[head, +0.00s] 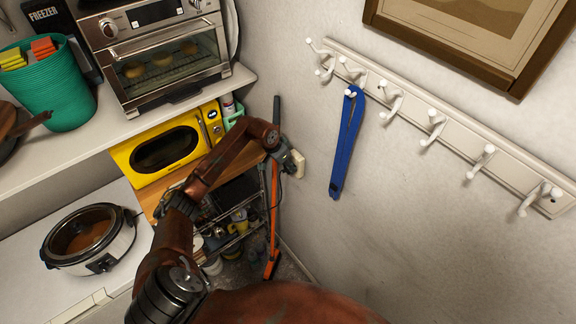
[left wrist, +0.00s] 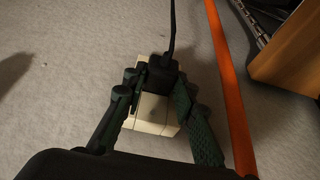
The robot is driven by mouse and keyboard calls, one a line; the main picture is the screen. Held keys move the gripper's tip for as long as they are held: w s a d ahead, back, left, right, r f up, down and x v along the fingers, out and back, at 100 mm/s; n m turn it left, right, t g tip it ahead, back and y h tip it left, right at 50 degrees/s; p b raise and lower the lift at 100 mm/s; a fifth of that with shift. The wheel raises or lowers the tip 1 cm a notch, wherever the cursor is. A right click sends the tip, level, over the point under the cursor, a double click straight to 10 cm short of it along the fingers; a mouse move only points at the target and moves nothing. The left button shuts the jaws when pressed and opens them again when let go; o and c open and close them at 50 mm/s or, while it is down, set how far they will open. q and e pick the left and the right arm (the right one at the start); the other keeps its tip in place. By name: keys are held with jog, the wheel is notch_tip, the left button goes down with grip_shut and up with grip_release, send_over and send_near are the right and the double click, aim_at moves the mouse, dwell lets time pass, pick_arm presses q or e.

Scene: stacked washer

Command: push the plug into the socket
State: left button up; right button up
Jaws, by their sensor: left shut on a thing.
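My left gripper (head: 284,158) reaches to the wall, right of the yellow microwave. In the left wrist view my left gripper (left wrist: 161,82) is shut on a black plug (left wrist: 163,74), whose cord runs up out of the picture. The cream socket (left wrist: 152,112) on the wall is right by the plug, partly between and behind the fingers. The socket also shows in the head view (head: 299,164), at the gripper's far side. The contact between plug and socket is hidden, so I cannot tell whether the prongs are in. My right gripper is in neither view.
An orange bar (left wrist: 228,85) stands close right of the gripper in the wrist view. The yellow microwave (head: 166,150) is on a wooden shelf at left. A blue strap (head: 346,145) hangs from the hook rail (head: 445,130). The wall below the hooks is clear.

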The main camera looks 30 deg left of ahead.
pick_arm(q)
jog(key=o, duration=1.1)
jog(key=shift+o, duration=0.2)
